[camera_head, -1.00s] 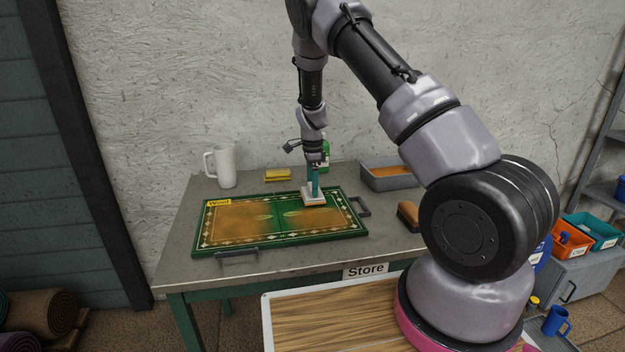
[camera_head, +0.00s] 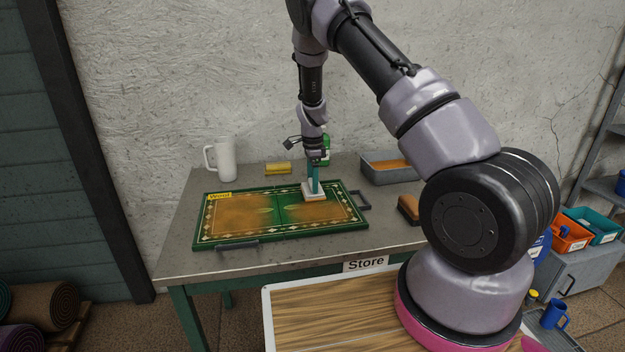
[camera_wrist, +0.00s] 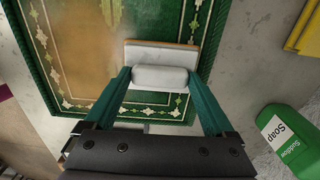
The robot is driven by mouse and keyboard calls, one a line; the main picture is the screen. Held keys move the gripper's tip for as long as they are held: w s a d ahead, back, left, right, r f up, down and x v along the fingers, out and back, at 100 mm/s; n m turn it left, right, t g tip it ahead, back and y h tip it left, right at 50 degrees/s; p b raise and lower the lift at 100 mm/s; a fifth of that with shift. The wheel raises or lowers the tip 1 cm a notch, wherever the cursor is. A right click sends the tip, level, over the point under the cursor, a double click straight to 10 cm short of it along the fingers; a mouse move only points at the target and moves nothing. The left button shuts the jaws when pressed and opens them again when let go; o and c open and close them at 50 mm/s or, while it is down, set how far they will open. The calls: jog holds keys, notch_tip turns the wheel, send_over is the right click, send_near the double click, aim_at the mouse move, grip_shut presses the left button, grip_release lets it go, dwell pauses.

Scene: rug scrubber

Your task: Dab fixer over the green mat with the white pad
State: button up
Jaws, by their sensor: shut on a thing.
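The green mat (camera_head: 281,236) lies flat on the grey table, with a patterned border and brownish-orange patches on both halves. A small yellow label reading "Wool" is at its far left corner. My gripper (camera_head: 314,187) is above the far right part of the mat, pointing down, with teal fingers. It is shut on the white pad (camera_wrist: 160,55), whose grip sits between the fingers in the wrist view. The pad (camera_head: 314,196) is at the mat's far edge, over or on the mat; I cannot tell whether it touches. Its underside is hidden.
A grey tray (camera_head: 388,178) with orange contents stands right of the mat, with a brown brush (camera_head: 408,207) nearer. A white mug (camera_head: 222,160), a yellow block (camera_head: 278,168) and a green soap bottle (camera_wrist: 287,140) stand behind.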

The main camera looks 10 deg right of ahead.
dwell(0.6)
jog(key=shift+r, duration=2.2)
